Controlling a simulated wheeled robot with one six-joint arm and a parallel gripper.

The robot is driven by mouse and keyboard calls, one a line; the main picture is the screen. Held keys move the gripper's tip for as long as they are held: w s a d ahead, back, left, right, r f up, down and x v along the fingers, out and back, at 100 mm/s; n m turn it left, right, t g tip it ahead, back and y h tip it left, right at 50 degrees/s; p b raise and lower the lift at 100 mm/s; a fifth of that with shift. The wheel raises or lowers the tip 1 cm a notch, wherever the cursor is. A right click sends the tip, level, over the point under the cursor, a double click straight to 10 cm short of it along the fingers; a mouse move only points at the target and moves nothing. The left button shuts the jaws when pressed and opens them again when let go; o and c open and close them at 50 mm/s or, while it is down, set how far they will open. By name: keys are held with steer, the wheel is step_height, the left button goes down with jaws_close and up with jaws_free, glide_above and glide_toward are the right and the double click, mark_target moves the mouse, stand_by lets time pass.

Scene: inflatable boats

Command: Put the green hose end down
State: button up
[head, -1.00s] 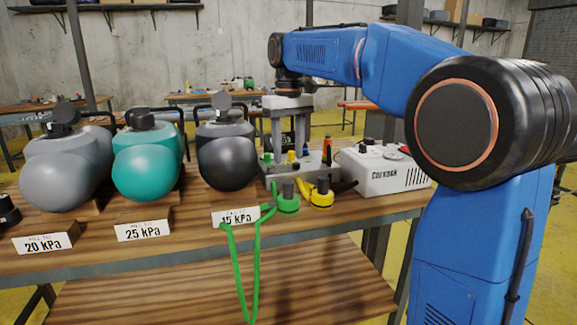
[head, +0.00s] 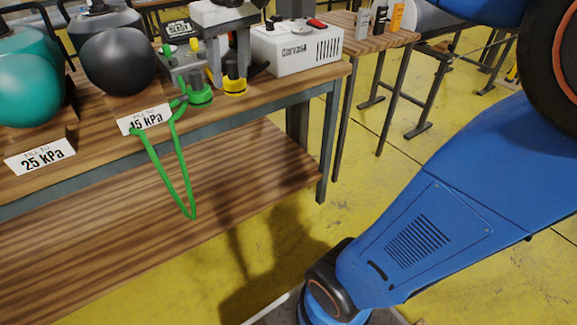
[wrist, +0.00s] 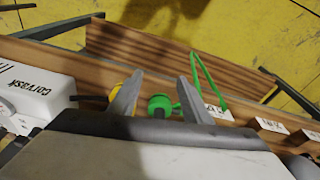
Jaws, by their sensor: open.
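The green hose end (head: 200,95) is a green fitting with a dark top. It sits near the table's front edge, beside a similar yellow fitting (head: 235,80). Its green hose (head: 181,175) loops down over the edge, and also shows in the wrist view (wrist: 208,78). My gripper (wrist: 158,92) is open. In the wrist view the green hose end (wrist: 160,106) shows between the spread fingers, which do not appear to grip it. The yellow fitting shows behind the left finger. Whether a finger touches the green end cannot be told.
A white Corvask box (head: 297,47) stands right of the fittings. A black tank (head: 118,62) and a teal tank (head: 28,85) stand left, with a 15 kPa sign (head: 144,120) close to the hose. The lower shelf (head: 90,235) is bare.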

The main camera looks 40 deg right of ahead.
steer(key=s+d+f+m+t, duration=0.1)
steer(key=s+d+f+t, duration=0.1)
steer(key=s+f, duration=1.6)
steer(key=shift+s+d+m+t, duration=0.2)
steer(key=shift+d+m+t, duration=0.2)
steer(key=shift+o, duration=0.4)
